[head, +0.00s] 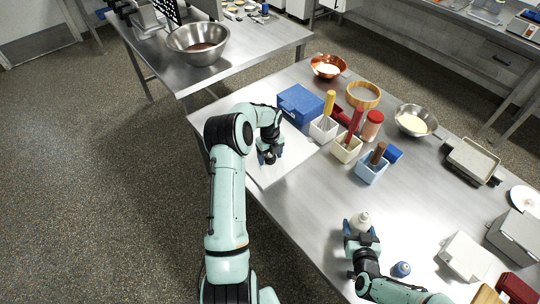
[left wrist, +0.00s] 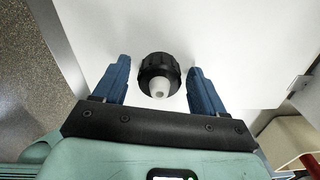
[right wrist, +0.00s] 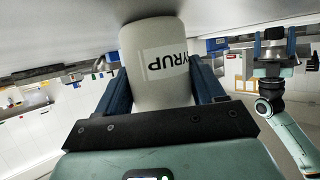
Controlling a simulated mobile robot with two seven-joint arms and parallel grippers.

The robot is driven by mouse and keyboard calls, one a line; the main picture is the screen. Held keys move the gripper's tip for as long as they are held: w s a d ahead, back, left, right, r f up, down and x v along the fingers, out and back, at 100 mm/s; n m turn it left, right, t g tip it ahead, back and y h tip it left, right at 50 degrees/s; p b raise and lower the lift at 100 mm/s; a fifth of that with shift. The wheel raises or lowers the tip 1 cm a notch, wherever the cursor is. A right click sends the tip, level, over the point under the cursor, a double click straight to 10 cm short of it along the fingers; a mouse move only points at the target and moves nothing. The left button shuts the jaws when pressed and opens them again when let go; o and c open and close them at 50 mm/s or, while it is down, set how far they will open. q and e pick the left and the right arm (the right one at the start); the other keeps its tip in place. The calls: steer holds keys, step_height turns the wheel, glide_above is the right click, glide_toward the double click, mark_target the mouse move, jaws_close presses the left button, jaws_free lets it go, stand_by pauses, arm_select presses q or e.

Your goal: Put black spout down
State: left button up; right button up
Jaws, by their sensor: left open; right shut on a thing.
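The black spout (left wrist: 158,72), a ribbed black collar with a white nozzle, shows in the left wrist view over the white board (left wrist: 225,35). My left gripper (left wrist: 160,82) is open, with a blue finger on each side of the spout and gaps between. In the head view my left gripper (head: 269,155) is low over the white board (head: 290,160), and the spout is hard to separate from it. My right gripper (head: 361,236) is shut on a white syrup bottle (head: 361,219).
A blue box (head: 300,104) stands behind the board. Several small tubs with coloured handles, such as the white tub (head: 323,128), stand to the right. A small blue-capped bottle (head: 401,269) stands right of my right gripper. The steel table's middle (head: 320,200) is clear.

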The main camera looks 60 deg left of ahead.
arm_select(q)
step_height(320, 180, up, 12)
steer(key=shift+r, duration=0.2)
stand_by(0.4)
arm_select(e)
steer(key=o, duration=1.5)
steer(key=shift+c, duration=0.2)
steer(key=shift+d, duration=0.1)
steer(key=v, duration=1.2)
steer(key=shift+f, duration=0.1)
